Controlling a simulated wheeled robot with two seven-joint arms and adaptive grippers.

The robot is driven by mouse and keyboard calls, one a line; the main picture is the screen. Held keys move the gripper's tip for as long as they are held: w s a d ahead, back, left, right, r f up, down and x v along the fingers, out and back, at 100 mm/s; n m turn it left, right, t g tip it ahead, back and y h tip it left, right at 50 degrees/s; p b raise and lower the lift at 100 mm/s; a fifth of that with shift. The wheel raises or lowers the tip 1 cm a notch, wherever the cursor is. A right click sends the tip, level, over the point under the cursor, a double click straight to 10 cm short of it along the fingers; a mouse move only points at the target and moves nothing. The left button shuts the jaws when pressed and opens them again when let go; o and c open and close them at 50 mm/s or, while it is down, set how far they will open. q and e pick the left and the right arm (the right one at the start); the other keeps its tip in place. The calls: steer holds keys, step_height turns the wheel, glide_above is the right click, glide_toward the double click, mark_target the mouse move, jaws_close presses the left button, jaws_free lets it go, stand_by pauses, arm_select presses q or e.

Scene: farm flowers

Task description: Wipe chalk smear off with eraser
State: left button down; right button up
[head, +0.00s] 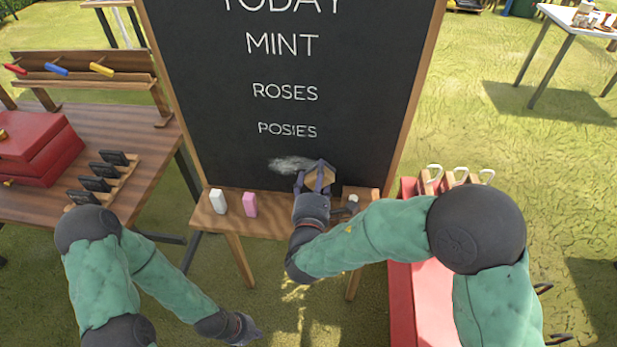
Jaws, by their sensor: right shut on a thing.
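The chalk smear (291,164) is a pale smudge low on the blackboard (205,110), below the word POSIES. My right gripper (318,180) is shut on the eraser (321,177), a tan wooden-looking block, just right of the smear and close to the board. Whether the eraser touches the board cannot be told. My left gripper (248,335) is low in front of the board, over the grass, far from the smear; its fingers are too small and dark to read.
The board's wooden ledge (270,222) holds a white block (218,201) and a pink block (250,204). A wooden table (150,180) with red boxes (37,148) stands left. A red box-like stand (402,290) is close on the right.

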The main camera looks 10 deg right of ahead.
mark_target(279, 162)
steer(key=shift+s+d+r, duration=0.1)
steer(key=shift+s+d, duration=0.1)
steer(key=shift+d, duration=0.3)
steer(key=shift+w+a, duration=0.7)
steer(key=shift+a, duration=1.4)
steer(key=shift+w+a, duration=0.7)
steer(key=shift+a, duration=1.35)
steer(key=shift+w+a, duration=0.7)
steer(key=shift+a, duration=1.4)
steer(key=shift+w+a, duration=0.2)
steer(key=shift+a, duration=0.3)
steer(key=shift+r, duration=0.45)
steer(key=shift+s+d+f, duration=0.1)
steer(key=shift+s+d, duration=0.25)
steer(key=shift+d, duration=0.5)
steer(key=shift+s+d, duration=0.35)
steer(key=shift+d, duration=0.5)
steer(key=shift+s+d, duration=0.55)
steer(key=shift+d, duration=1.15)
steer(key=shift+s+d, duration=0.5)
steer(key=shift+d, duration=1.15)
steer(key=shift+s+d, duration=0.55)
steer(key=shift+d, duration=1.15)
steer(key=shift+w+a, duration=0.6)
steer(key=shift+a, duration=1.15)
steer(key=shift+w+a, duration=0.55)
steer(key=shift+a, duration=1.15)
steer(key=shift+w+a, duration=0.6)
steer(key=shift+a, duration=1.15)
